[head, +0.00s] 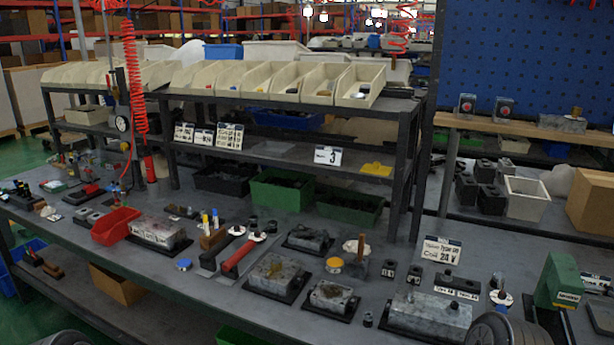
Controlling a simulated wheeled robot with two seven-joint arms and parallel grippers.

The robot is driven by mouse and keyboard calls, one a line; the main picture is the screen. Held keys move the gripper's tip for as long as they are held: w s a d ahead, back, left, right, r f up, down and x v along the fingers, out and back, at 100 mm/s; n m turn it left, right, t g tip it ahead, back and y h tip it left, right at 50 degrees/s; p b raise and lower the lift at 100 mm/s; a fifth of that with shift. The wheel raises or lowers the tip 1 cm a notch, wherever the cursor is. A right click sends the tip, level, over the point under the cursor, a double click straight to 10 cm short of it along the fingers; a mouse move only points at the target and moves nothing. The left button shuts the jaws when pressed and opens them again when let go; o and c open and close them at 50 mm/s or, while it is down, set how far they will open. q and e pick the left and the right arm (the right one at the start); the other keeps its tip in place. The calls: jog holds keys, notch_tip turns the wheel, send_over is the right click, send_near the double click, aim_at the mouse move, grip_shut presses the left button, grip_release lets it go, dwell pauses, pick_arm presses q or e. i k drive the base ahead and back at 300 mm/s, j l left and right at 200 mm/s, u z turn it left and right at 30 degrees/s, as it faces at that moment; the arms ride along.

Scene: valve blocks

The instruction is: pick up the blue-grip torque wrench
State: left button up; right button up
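I cannot make out a blue-grip torque wrench for certain on the workbench (330,215). A long tool with a red grip (238,257) lies near the middle of the bench, with a pale round head at its far end. To its left lies a similar long tool with a brown grip (213,240). A small blue disc-like piece (184,264) lies at the front left of these tools. Neither of my grippers shows; dark rounded parts at the bottom edge, left and right, look like my arms.
Grey metal valve blocks (276,271) on dark plates stand along the bench. A red bin (115,226) is at the left, and green bins (283,191) sit under the rack. A green press (558,282) stands at the right. A red coiled hose (134,80) hangs at the left.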

aim_at(498, 278)
jog(key=z, duration=1.3)
